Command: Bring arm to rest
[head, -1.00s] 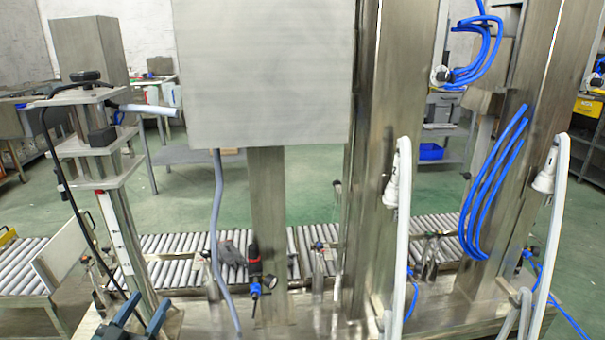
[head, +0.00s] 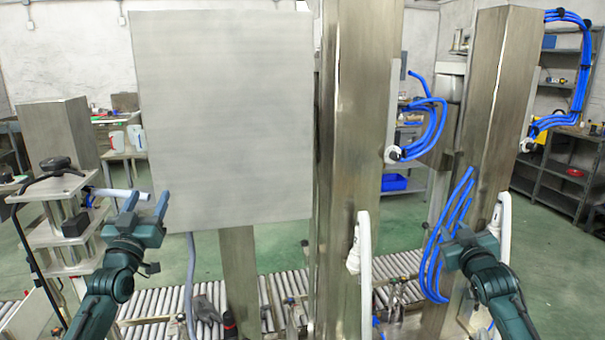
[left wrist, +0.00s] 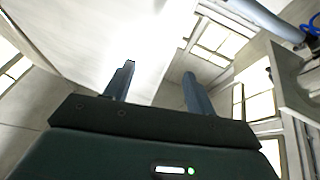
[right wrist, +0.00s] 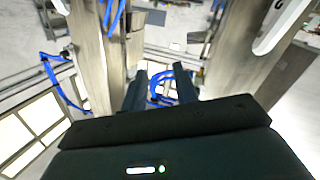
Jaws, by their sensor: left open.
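My left gripper (head: 148,205) is raised in the head view, in front of the lower left corner of a large grey metal panel. Its two fingers stand apart with nothing between them, as the left wrist view also shows (left wrist: 158,82). My right gripper (head: 455,238) is raised at the right, in front of a steel column with blue hoses. In the right wrist view (right wrist: 162,88) its fingers are apart and hold nothing. The blue hoses seen between them lie beyond the fingertips. I cannot tell how near either gripper is to the panel or column.
The grey panel (head: 222,120) fills the middle left. Steel columns (head: 350,150) and (head: 500,110) stand right of it, with blue hoses (head: 433,240) looping near my right gripper. A roller conveyor (head: 270,300) runs below. A metal stand (head: 75,225) is at the left.

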